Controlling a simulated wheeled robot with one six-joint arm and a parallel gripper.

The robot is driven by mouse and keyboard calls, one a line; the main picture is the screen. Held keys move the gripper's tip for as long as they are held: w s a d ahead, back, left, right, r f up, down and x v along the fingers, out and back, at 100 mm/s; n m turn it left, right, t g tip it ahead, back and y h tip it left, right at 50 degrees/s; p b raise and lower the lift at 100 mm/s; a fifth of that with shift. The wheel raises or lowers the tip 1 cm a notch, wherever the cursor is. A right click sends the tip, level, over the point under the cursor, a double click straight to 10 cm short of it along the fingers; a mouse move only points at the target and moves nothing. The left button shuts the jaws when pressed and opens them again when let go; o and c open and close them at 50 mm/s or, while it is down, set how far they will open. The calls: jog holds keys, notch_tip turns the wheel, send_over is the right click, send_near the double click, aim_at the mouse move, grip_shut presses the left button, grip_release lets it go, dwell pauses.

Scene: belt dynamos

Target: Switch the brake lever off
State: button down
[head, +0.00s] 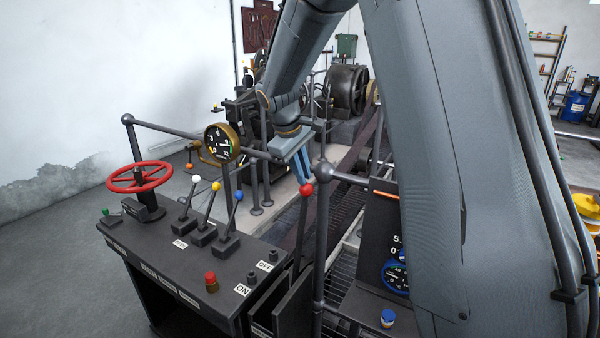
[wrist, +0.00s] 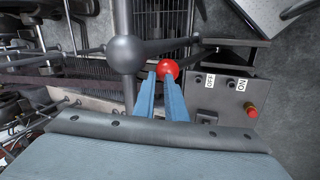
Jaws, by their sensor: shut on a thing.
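The brake lever, a dark rod with a red ball knob (head: 307,189), stands at the right side of the control console and leans slightly right in the head view. My gripper (head: 304,179) comes down from above with its blue fingers shut at the knob. In the wrist view, the red knob (wrist: 168,69) shows at the fingertips of my gripper (wrist: 162,75). An OFF label (head: 265,266) and an ON label (head: 242,290) lie on the console; they also show in the wrist view. The lower rod is partly hidden behind the console's edge.
The console (head: 185,262) carries white-, yellow- and blue-knobbed levers, a red button (head: 211,282) and a red handwheel (head: 140,177). A railing post with a round joint (head: 322,174) stands close to the right of the lever. A gauge (head: 220,142) stands behind.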

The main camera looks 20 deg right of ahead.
jog(key=shift+s+a+p, duration=0.15)
jog(key=shift+s+p, duration=0.05)
jog(key=shift+p, duration=0.3)
notch_tip(320, 180, up, 12)
jog(key=a+b, duration=0.1)
jog(key=b, duration=0.1)
jog(key=shift+w+a, duration=0.2)
jog(key=shift+a, duration=0.05)
